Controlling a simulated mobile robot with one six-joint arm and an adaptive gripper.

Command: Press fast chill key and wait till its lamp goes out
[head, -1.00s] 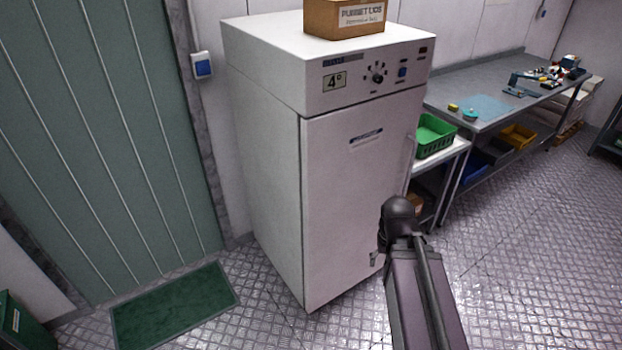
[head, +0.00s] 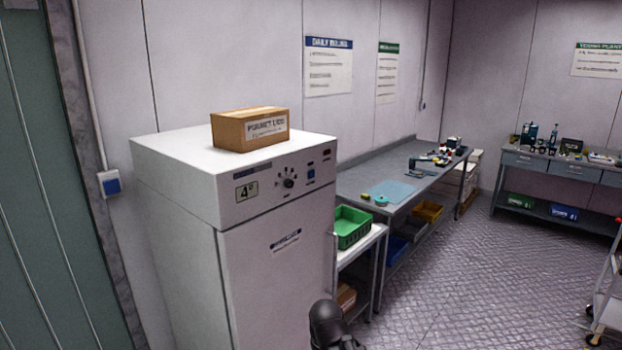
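The white chiller cabinet (head: 180,215) stands at the left with its door shut. Its sloped top panel (head: 225,205) carries a "4°" label (head: 246,190), a dark round dial (head: 289,182) and a blue square key (head: 311,175). The lettering by the key is too small to read. A small dark window (head: 326,154) sits above and right of the key; I see no clear glow in it. A dark rounded part of my arm shows at the bottom edge, below and right of the panel. My gripper is out of view.
A cardboard box (head: 250,130) stands on the cabinet. A shelf with a green crate (head: 352,227) is to its right, then a steel bench (head: 385,183). A blue wall switch (head: 110,184) is at the left.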

